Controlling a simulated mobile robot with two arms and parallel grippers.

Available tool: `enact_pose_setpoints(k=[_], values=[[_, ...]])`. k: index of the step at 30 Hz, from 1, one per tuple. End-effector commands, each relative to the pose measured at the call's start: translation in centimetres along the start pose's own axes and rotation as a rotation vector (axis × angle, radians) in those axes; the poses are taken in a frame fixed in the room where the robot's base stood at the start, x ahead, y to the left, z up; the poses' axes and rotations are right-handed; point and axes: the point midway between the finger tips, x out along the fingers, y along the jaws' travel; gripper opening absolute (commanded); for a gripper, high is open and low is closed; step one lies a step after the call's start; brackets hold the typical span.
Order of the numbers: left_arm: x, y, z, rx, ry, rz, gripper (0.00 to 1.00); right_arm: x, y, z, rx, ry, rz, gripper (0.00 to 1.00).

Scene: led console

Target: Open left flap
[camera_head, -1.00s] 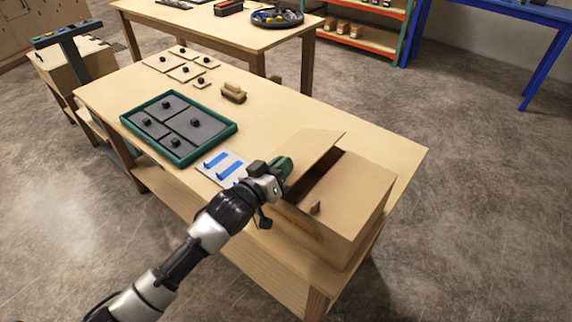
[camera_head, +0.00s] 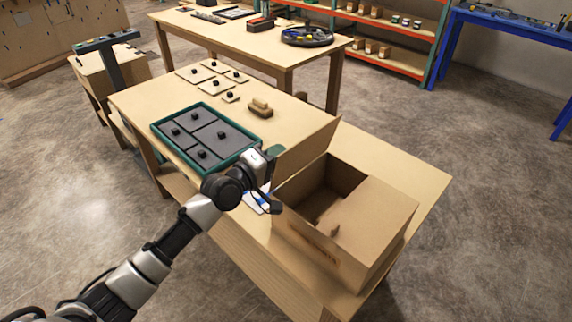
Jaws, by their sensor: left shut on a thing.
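The cardboard box (camera_head: 335,250) stands on the near right end of the wooden table. Its left flap (camera_head: 305,148) is raised steeply, and the left half of the box's opening shows a dark inside. The right flap (camera_head: 370,212) lies flat over the other half, with a small tab (camera_head: 335,230) near its inner edge. My left gripper (camera_head: 273,180) is at the left end of the raised flap and shut on it. The exact grip point is hidden by the gripper. My right gripper is not in view.
A green-rimmed tray (camera_head: 205,138) with dark panels lies left of the box. Blue-and-white pieces (camera_head: 257,203) are partly hidden behind my arm. A wooden-handled block (camera_head: 261,107) and several small knobbed plates (camera_head: 212,67) lie farther back. The table's right end is bare.

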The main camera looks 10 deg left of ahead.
Motion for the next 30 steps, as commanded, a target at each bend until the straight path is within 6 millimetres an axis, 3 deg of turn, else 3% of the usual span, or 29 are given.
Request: enact_pose_setpoints(k=[15, 30], values=[[0.0, -2.2, -3.8, -0.405, -0.001, -0.002, 0.00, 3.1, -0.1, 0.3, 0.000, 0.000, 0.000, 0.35], [0.0, -2.9, -4.8, -0.523, -0.002, -0.003, 0.00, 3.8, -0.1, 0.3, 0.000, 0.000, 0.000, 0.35]])
